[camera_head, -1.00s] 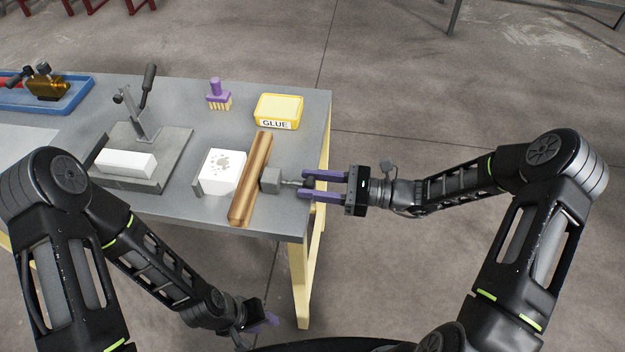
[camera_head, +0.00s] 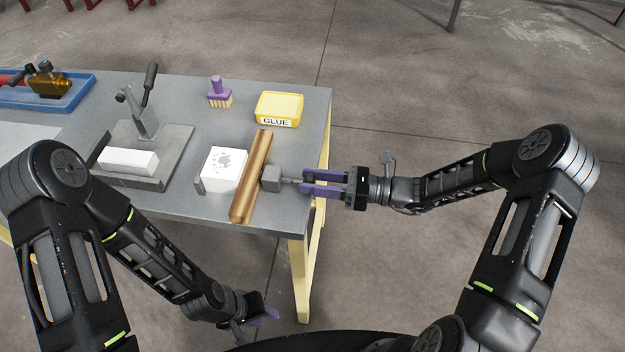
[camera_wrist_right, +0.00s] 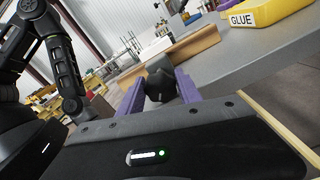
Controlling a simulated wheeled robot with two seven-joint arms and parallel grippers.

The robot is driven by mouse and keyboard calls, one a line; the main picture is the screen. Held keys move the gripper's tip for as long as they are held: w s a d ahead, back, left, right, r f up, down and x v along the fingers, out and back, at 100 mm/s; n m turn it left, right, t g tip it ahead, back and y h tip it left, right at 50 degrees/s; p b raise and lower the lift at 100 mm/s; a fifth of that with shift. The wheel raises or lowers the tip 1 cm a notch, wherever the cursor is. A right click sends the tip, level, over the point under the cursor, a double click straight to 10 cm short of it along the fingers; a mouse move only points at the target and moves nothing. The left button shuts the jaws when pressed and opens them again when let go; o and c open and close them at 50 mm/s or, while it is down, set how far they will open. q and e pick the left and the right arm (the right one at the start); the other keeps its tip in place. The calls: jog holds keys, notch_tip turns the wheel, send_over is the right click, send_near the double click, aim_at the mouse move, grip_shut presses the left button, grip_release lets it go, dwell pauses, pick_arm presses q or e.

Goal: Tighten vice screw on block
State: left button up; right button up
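The white block (camera_head: 224,168) with grey specks stands on the bench, left of a brown wooden bar (camera_head: 252,178). A small grey plate (camera_head: 199,185) is at the block's left side. The vice's grey block (camera_head: 271,179) sits right of the bar, with the vice screw (camera_head: 291,182) pointing right. My right gripper (camera_head: 306,183) is at the screw's outer end, its purple fingers on either side of it. In the right wrist view a dark grey part (camera_wrist_right: 160,82) shows between the fingers; firm contact is unclear. My left gripper (camera_head: 268,309) hangs below the bench, its opening unclear.
A yellow glue box (camera_head: 279,107) and purple brush (camera_head: 219,92) stand behind the bar. A grey fixture (camera_head: 176,147) with a lever and white piece (camera_head: 129,161) is left. A blue tray (camera_head: 75,97) lies far left. The bench's right edge is near the screw.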

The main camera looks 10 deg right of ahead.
jog(key=o, duration=0.4)
jog(key=b+v, duration=0.1)
jog(key=v, duration=0.7)
jog(key=shift+a+b, duration=0.1)
jog(key=shift+b, duration=0.2)
